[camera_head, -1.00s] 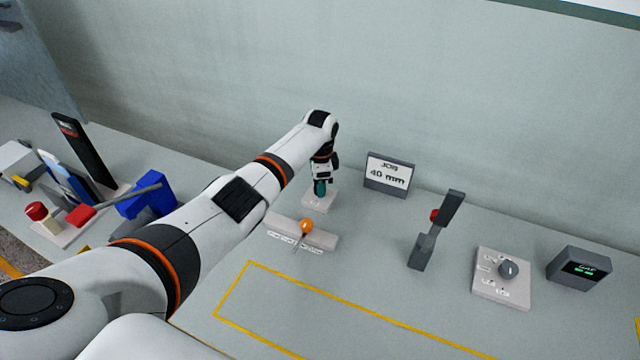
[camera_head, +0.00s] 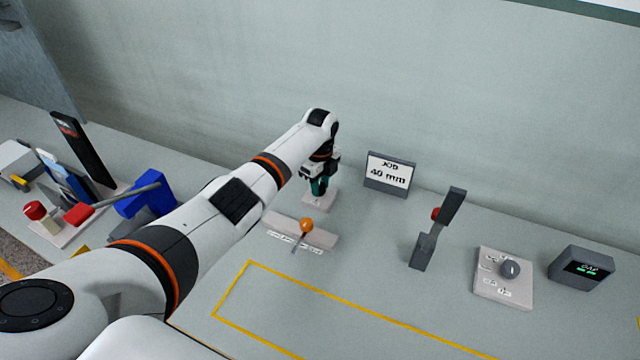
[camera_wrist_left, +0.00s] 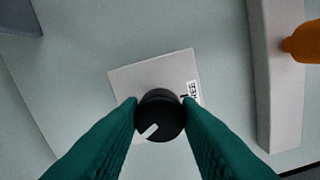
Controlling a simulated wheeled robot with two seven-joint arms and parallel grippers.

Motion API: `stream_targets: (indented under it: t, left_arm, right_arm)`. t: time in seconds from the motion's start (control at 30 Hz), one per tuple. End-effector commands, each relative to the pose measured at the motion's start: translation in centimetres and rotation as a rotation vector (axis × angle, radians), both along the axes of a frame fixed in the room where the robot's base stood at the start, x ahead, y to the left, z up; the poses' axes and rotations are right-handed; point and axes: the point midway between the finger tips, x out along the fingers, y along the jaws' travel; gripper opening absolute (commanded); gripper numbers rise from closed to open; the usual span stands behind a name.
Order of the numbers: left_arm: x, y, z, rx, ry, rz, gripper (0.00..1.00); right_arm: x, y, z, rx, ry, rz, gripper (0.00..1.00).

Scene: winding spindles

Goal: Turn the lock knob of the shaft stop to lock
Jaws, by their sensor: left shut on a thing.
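The lock knob (camera_wrist_left: 160,117) is a round black dial with a white pointer, on a pale square plate (camera_wrist_left: 125,83). In the left wrist view the pointer aims to the lower left, and a label reading FREE is right of the knob. Any other label on the plate is hidden. My left gripper (camera_head: 319,188) points down over this plate in the head view, and the knob is hidden there. In the left wrist view its two teal fingers close on the knob from both sides. My right gripper is not in view.
A pale bar (camera_head: 322,238) with an orange ball (camera_head: 306,225) lies close by. A JOB 40 mm sign (camera_head: 388,174) stands behind right. Farther right are a dark lever (camera_head: 436,230), another knob plate (camera_head: 490,291) and a display box (camera_head: 582,268). The yellow-outlined area in front is clear.

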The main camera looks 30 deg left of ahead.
Motion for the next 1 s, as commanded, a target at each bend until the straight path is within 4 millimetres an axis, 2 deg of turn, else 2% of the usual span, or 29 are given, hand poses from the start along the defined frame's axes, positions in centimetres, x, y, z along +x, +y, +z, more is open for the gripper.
stream_targets:
  t: [0.3,0.77,0.8,0.9,1.0]
  left_arm:
    - [0.15,0.0,0.24,-0.001,-0.006,-0.09,0.08]
    - [0.16,0.01,0.27,-0.001,-0.006,-0.1,0.08]
    - [0.16,0.0,0.27,-0.001,-0.006,-0.1,0.35]
    - [0.12,0.0,0.21,-0.001,-0.005,-0.099,0.52]
    - [0.08,0.01,0.15,-0.001,-0.003,-0.099,0.52]
  right_arm:
    - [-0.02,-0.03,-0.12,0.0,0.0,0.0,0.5]
    - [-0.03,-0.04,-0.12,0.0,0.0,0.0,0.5]
    - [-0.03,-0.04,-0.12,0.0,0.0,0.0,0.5]
    - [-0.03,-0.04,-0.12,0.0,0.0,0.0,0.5]
    - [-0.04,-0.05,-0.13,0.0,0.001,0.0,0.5]
